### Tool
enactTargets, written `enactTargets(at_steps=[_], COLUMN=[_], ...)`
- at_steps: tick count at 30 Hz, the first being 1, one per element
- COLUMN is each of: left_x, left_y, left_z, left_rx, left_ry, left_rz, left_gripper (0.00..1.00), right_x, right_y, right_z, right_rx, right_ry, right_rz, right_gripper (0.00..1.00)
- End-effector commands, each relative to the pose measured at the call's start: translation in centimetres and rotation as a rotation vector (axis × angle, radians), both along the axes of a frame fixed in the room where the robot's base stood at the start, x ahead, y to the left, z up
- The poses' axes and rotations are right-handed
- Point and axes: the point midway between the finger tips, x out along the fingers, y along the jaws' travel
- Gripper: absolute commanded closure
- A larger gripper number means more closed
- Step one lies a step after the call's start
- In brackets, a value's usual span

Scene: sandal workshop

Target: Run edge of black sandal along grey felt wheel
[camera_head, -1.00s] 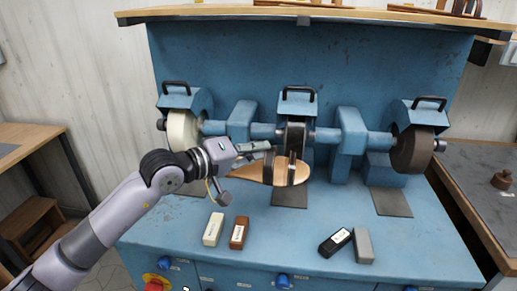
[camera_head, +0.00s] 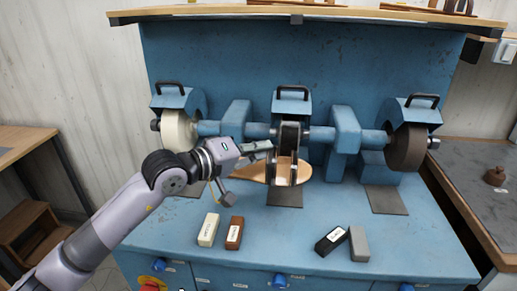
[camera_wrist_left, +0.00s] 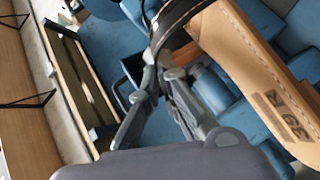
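The black sandal has a tan sole (camera_head: 281,174) and dark straps. It is held in front of the middle wheel (camera_head: 291,134), above the blue bench. That wheel is dark and partly covered by its hood and the sandal, so its grey face is hard to make out. My left gripper (camera_head: 269,150) is shut on the sandal at a strap. In the left wrist view the fingertips (camera_wrist_left: 156,82) meet at the black strap (camera_wrist_left: 178,18), beside the tan insole (camera_wrist_left: 240,55) marked "39 R". I cannot tell whether the sandal touches the wheel. My right gripper is not in view.
A cream wheel (camera_head: 178,130) is at the left and a dark brown wheel (camera_head: 408,147) at the right. White (camera_head: 208,230), brown (camera_head: 234,233), black (camera_head: 331,241) and grey (camera_head: 359,244) bars lie on the front of the bench. The front middle between them is clear.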

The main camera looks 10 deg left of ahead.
Motion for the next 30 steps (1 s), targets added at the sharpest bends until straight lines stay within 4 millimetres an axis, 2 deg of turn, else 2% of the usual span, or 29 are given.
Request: enactTargets(at_steps=[30], left_x=[0.1], left_y=[-1.7], left_z=[0.1], left_rx=[-0.002], left_ry=[-0.005], left_rz=[0.001], left_gripper=[1.00], right_x=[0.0], right_y=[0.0], right_z=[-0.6], right_rx=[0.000], right_ry=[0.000], right_rz=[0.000], right_gripper=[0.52])
